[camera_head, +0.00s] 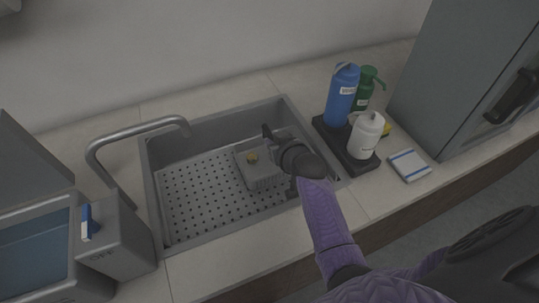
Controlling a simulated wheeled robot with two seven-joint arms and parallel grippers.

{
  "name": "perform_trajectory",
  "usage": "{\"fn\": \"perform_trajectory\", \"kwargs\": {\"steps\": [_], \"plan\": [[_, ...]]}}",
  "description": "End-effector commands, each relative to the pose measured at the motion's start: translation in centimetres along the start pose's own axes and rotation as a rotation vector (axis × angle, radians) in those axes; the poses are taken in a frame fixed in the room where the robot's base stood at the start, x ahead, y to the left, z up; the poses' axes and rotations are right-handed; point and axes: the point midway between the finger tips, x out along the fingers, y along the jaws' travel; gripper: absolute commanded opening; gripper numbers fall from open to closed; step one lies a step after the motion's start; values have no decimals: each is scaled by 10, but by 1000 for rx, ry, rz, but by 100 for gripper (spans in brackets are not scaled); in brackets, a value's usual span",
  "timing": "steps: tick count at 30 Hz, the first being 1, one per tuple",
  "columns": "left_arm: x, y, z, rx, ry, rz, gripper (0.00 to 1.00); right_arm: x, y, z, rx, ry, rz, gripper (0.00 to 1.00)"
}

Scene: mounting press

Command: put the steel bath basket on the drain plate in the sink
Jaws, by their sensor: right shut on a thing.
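The steel bath basket (258,171) is a small grey box-like thing with a brass-coloured spot on top. It is in the right half of the sink (162,222), over the perforated drain plate (200,197). My right gripper (268,142) reaches into the sink from the lower right and is shut on the basket's near right side. The wrist hides part of the basket and the fingertips. I cannot tell whether the basket's bottom touches the plate. My left gripper is not in view.
A grey box marked OFF (115,243) stands left of the sink. A black tray (350,160) with a blue bottle (342,98), a green bottle (364,92) and a white bottle (364,136) stands close right of it. A grey cabinet (455,75) is farther right.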

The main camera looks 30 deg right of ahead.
Motion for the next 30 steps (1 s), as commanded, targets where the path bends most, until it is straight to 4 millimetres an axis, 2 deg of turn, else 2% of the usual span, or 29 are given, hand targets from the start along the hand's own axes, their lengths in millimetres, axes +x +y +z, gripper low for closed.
{"fn": "perform_trajectory", "kwargs": {"steps": [1,4,13,14,18,19,27,30], "plan": [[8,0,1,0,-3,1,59,6,0,12,1,-3,0,0],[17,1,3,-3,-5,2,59,15,0,27,1,-2,0,0],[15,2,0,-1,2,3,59,15,0,27,0,0,0,0],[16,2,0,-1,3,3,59,15,0,27,0,-1,0,22],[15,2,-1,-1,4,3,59,14,0,27,0,-1,0,52],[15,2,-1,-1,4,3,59,14,0,27,0,-1,0,55],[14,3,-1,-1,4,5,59,14,0,25,0,0,0,55],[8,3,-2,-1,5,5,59,5,0,22,-1,0,1,55]]}}
